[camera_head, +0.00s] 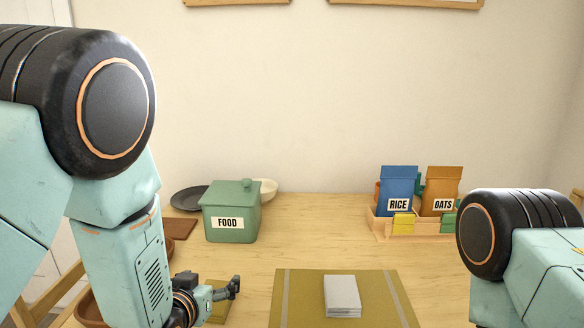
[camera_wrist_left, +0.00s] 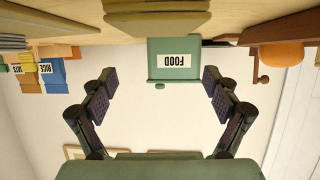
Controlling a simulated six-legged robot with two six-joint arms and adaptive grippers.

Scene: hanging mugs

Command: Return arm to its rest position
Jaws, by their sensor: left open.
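My left gripper (camera_head: 232,288) hangs low over the left part of the table in the head view, with its arm coming down from the upper left. Its two fingers are spread wide in the left wrist view (camera_wrist_left: 159,78), with nothing between them but a distant view of the green FOOD canister (camera_wrist_left: 173,60). That view is upside down. In the head view the canister (camera_head: 231,212) stands upright behind the gripper, apart from it. My right arm (camera_head: 515,235) shows at the right edge; its gripper is out of frame.
A wooden tray (camera_head: 408,231) at the back right holds the blue RICE bag (camera_head: 398,186), the OATS bag (camera_head: 441,190) and small boxes. A pale stack (camera_head: 342,296) lies on an olive mat (camera_head: 390,310). A dark plate (camera_head: 187,199) is at back left.

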